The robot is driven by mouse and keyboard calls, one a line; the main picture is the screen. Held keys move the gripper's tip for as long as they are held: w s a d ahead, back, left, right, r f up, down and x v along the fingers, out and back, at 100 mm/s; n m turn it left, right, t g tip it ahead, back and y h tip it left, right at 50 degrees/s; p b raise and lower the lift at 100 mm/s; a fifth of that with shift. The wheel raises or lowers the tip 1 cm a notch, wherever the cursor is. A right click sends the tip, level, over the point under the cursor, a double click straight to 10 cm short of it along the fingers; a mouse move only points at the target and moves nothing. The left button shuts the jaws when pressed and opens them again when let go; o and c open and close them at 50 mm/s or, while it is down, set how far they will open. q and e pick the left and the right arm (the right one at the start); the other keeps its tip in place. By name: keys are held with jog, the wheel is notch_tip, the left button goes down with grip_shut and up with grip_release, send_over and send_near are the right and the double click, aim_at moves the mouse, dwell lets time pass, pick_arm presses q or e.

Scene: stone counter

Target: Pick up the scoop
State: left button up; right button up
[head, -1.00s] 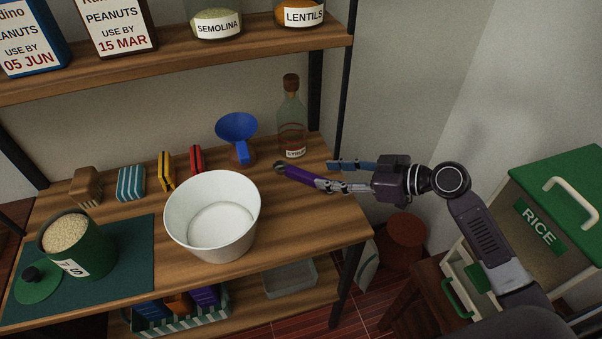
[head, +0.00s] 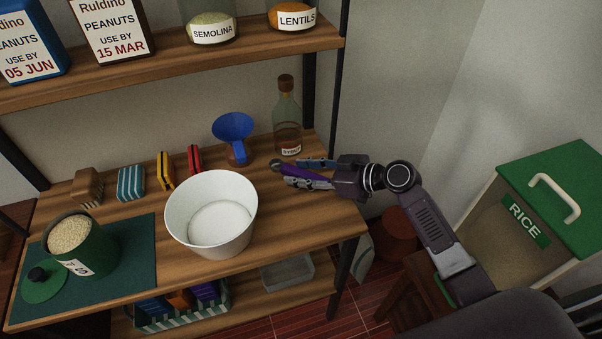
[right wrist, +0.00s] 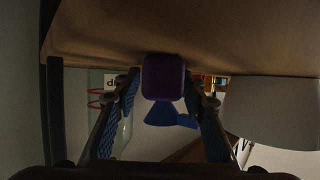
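The scoop (head: 277,166), with a purple handle and a small metallic head, lies on the wooden counter right of the white bowl, its head toward the left. My right gripper (head: 314,172) is low over the counter at the handle end, its two fingers apart on either side of the purple handle. In the right wrist view the end of the scoop's handle (right wrist: 163,77) shows between the two spread fingers (right wrist: 166,110), and a gap shows at the right finger. The fingers hide part of the handle. My left gripper is not in view.
A white bowl (head: 211,232) stands left of the scoop. A blue funnel (head: 233,126) and a glass bottle (head: 287,118) stand behind it. A green canister of grain (head: 82,248) is on the mat at left. The rice bin (head: 538,215) is at right.

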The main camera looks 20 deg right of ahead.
grip_shut()
jog(key=shift+r, duration=0.2)
